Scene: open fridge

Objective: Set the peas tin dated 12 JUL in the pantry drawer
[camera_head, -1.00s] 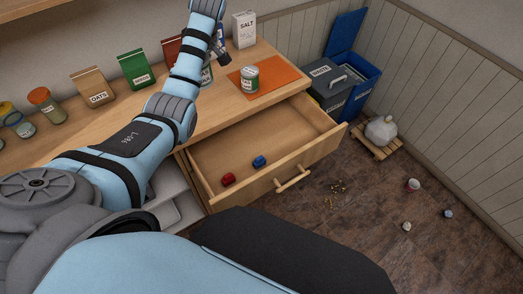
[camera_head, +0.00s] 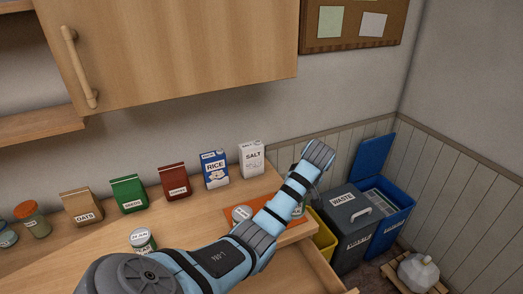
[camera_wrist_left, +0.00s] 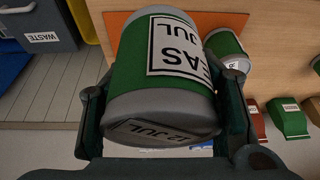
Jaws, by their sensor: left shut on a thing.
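My left gripper (camera_wrist_left: 164,112) is shut on a green tin (camera_wrist_left: 150,75) with grey ends, its fingers on either side. Its white label shows "EAS" and "JUL", and its end reads "12 JUL". In the head view the arm mostly hides this tin (camera_head: 299,211) above the right end of the counter. A second green tin (camera_head: 242,213) stands on the orange mat, also seen in the wrist view (camera_wrist_left: 225,45). A third tin (camera_head: 143,240) stands farther left. The open wooden drawer (camera_head: 322,268) shows only partly, behind my arm. My right gripper is out of view.
Rice (camera_head: 215,170) and salt (camera_head: 251,159) boxes and several packets line the back of the counter (camera_head: 200,208). A yellow bin (camera_head: 322,240), grey waste bin (camera_head: 347,222) and open blue bin (camera_head: 388,215) stand beyond its right end. A wall cupboard (camera_head: 180,55) hangs above.

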